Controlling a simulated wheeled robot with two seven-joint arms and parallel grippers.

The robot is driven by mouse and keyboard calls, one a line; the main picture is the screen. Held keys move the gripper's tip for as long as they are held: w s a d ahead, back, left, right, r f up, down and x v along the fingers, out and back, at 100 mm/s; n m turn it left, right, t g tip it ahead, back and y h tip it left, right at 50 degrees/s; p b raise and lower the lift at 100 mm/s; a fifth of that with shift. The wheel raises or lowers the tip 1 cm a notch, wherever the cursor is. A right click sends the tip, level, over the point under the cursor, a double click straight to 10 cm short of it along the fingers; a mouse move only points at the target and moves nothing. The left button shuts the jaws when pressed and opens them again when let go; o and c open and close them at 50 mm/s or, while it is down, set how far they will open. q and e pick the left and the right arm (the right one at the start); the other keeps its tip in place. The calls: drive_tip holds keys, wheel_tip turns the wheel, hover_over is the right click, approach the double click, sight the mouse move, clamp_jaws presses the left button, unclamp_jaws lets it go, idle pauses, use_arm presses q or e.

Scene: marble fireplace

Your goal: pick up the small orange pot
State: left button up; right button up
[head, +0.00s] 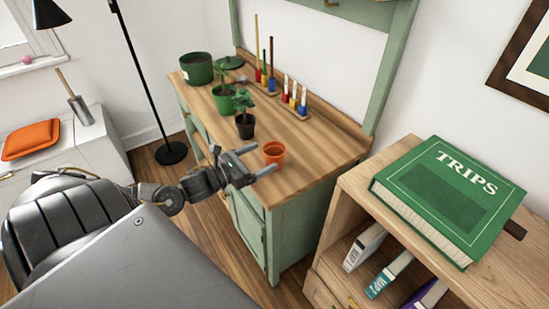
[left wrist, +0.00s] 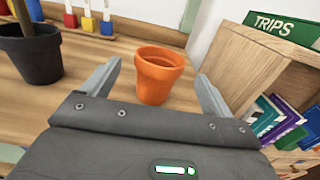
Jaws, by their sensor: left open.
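The small orange pot (head: 274,153) stands upright on the wooden top of the green cabinet, near its front right end. My left gripper (head: 260,161) is open at the pot's near side, with its fingers pointing toward it. In the left wrist view the orange pot (left wrist: 158,75) stands just beyond and between the two spread fingertips (left wrist: 158,78). It looks empty, and I see no finger touching it. My right gripper is not in view.
A black pot with a plant (head: 245,127) stands left of the orange pot. Behind are a larger green pot (head: 196,69) and racks of coloured tools (head: 290,101). A wooden shelf (head: 345,215) with a green TRIPS book (head: 447,198) stands at right.

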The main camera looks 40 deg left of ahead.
sight(283, 146)
use_arm(q)
drive_tip(key=shift+p+x, duration=0.4)
drive_tip(key=shift+x, duration=2.4)
drive_tip(key=c, duration=1.1)
drive_tip(key=shift+o, duration=0.2)
